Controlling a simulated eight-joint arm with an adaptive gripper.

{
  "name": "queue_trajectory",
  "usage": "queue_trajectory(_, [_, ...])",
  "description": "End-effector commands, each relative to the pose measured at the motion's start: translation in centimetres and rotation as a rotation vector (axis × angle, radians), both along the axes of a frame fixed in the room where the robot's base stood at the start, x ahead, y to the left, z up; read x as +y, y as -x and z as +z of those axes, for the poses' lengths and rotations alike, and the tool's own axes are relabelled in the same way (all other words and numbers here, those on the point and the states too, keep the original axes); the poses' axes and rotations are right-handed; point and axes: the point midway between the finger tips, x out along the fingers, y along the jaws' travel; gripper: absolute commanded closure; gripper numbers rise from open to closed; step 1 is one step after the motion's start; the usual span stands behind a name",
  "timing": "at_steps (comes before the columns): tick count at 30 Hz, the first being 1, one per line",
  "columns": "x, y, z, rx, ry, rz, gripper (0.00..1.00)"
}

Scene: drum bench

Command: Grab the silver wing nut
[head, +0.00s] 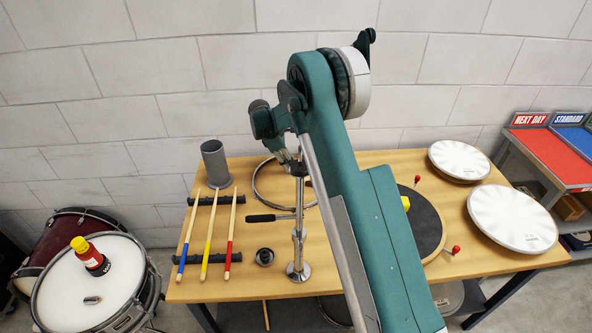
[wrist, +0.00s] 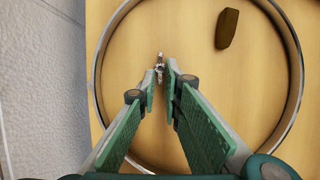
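A small silver piece, which looks like the wing nut (wrist: 159,68), shows in the wrist view over the wooden table, within the outline of a metal hoop (wrist: 97,65). My gripper (wrist: 160,84) points down at it, its green-padded fingers open with a narrow gap. The silver piece lies in line with that gap, at or just beyond the fingertips; contact cannot be made out. In the head view my gripper (head: 292,160) is above the table near the top of a chrome stand (head: 298,235). I cannot pick out the wing nut there.
A dark brown block (wrist: 227,28) lies inside the hoop. The head view shows drumsticks (head: 207,234) on black rests, a grey cup (head: 215,164), a black-handled tool (head: 262,218), a round black pad (head: 425,225) and white drumheads (head: 512,218). A wall stands behind the table.

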Motion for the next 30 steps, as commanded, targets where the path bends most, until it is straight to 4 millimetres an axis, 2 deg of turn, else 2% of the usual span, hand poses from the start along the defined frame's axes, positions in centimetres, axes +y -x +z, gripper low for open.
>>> queue_trajectory(9, [0.0,0.0,0.0,0.0,0.0,0.0,0.91])
queue_trajectory(12, [0.0,0.0,0.0,0.0,0.0,0.0,1.0])
queue_trajectory(23, [0.0,0.0,0.1,0.0,0.0,0.0,1.0])
queue_trajectory(30, [0.0,0.0,1.5,0.0,0.0,0.0,1.0])
